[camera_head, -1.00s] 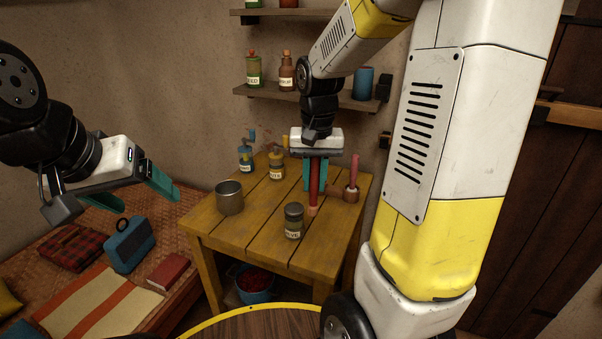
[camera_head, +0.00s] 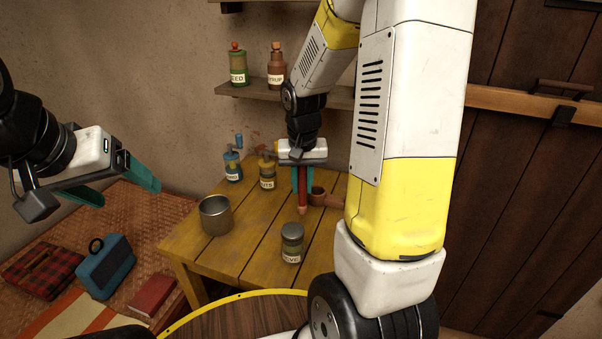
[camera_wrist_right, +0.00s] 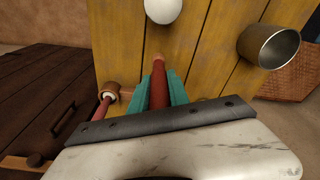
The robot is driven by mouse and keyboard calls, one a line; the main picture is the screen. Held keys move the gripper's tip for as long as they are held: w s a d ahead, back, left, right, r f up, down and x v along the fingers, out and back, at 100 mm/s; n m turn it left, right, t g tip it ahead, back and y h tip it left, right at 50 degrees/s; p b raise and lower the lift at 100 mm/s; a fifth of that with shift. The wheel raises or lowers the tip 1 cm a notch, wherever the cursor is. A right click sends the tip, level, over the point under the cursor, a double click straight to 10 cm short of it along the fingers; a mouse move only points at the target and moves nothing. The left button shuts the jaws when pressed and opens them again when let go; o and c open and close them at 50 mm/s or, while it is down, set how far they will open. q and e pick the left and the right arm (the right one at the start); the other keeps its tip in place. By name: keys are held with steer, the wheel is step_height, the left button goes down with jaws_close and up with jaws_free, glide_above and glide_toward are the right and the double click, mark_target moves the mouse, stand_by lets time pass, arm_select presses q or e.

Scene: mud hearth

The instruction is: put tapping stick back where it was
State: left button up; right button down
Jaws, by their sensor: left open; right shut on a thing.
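The tapping stick (camera_head: 303,205), red with a paler tip, is held upright between the teal fingers of my right gripper (camera_head: 302,188), above the yellow plank table (camera_head: 245,250). I cannot tell whether its tip touches the wood. The right wrist view also shows the stick (camera_wrist_right: 159,88) between the fingers. My left gripper (camera_head: 118,187) is open and empty over the woven bed at left.
A shelf (camera_head: 285,95) holds bottles above. A blue bag (camera_head: 105,267) and red book (camera_head: 152,293) lie on the bed.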

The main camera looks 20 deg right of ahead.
steer(key=w+d, duration=0.9)
steer(key=w, duration=0.3)
step_height(320, 180, down, 7)
steer(key=shift+f, duration=0.1)
steer(key=c, duration=1.3)
jaws_free()
steer(key=shift+o, duration=0.2)
